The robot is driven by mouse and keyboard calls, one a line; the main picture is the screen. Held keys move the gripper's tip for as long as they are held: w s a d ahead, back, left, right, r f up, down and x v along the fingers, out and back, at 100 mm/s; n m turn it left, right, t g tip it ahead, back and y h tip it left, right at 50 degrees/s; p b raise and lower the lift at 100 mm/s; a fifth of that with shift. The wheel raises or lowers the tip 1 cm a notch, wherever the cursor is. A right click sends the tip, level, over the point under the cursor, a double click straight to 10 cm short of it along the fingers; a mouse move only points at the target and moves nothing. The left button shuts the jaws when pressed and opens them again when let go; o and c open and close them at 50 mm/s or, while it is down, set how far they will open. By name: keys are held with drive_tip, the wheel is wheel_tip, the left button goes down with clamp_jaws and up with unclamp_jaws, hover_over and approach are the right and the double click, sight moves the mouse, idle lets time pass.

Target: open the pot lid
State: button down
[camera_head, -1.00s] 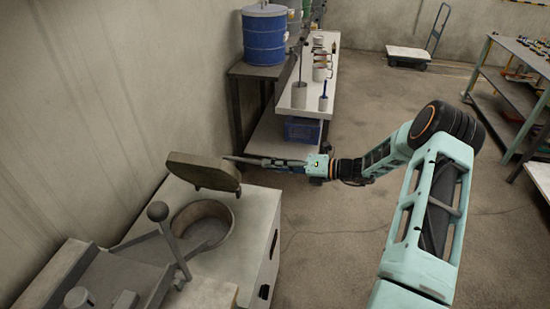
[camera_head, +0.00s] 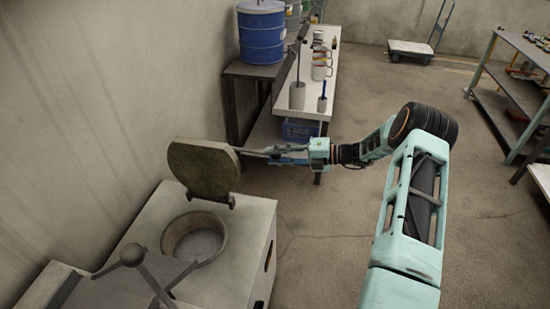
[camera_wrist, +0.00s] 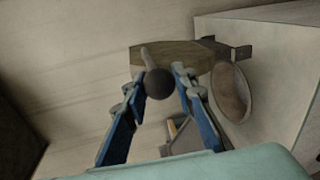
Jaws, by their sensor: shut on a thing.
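The pot lid (camera_head: 203,170), a thick grey-brown plate, stands tilted up steeply above the back of the pot (camera_head: 197,238). The round mouth of the pot is uncovered, and it also shows in the wrist view (camera_wrist: 231,92). My gripper (camera_head: 272,152) is at the right side of the lid. In the wrist view my gripper (camera_wrist: 159,75) has its blue fingers on either side of the lid's ball-ended handle (camera_wrist: 158,82) and is shut on it. The lid (camera_wrist: 175,58) lies beyond the fingertips there.
The pot is set into a pale box-shaped furnace (camera_head: 245,225) against the wall. A grey lever with a ball knob (camera_head: 132,254) stands in front of it. Behind are a blue drum (camera_head: 262,38) and a bench (camera_head: 318,103) with tools.

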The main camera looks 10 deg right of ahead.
drive_tip(key=shift+w, duration=0.15)
drive_tip(key=c, duration=1.6)
unclamp_jaws()
drive_tip(key=shift+d, duration=0.1)
drive_tip(key=v, duration=1.2)
